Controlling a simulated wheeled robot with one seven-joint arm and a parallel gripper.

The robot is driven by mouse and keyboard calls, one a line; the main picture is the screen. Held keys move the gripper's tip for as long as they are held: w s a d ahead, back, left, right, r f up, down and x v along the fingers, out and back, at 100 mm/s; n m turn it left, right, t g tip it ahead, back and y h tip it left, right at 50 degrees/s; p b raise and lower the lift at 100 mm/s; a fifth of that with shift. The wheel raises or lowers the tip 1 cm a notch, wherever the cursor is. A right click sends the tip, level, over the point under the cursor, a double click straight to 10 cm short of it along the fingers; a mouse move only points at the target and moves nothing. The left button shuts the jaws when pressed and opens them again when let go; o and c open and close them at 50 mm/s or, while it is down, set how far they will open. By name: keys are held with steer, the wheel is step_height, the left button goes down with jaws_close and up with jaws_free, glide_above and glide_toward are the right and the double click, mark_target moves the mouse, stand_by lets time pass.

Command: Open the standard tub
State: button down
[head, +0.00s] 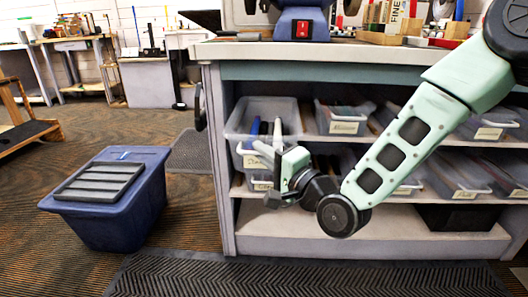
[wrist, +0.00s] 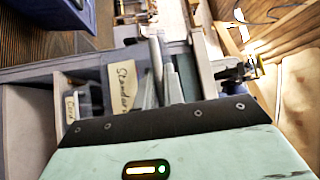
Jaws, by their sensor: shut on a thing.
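The standard tub (head: 243,112) is a grey open bin at the left end of the upper shelf. It appears to stick out past the shelf front, with blue items (head: 254,127) inside. Its paper label (wrist: 122,88) reads "Standard" in the wrist view; in the head view my gripper partly covers that label. My gripper (head: 270,145) is at the tub's front, its fingers shut on the front wall or rim. The fingers (wrist: 161,82) also show in the wrist view, just right of the label. The exact contact is hidden.
A tub labelled like "Cord" (head: 262,186) sits directly below. More labelled tubs (head: 343,120) fill the shelves to the right. The bench top (head: 240,50) overhangs above.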

steer(key=c, duration=1.5)
jaws_free()
steer(key=shift+p+v, duration=6.8)
steer(key=shift+v, duration=1.95)
steer(key=shift+a, duration=0.1)
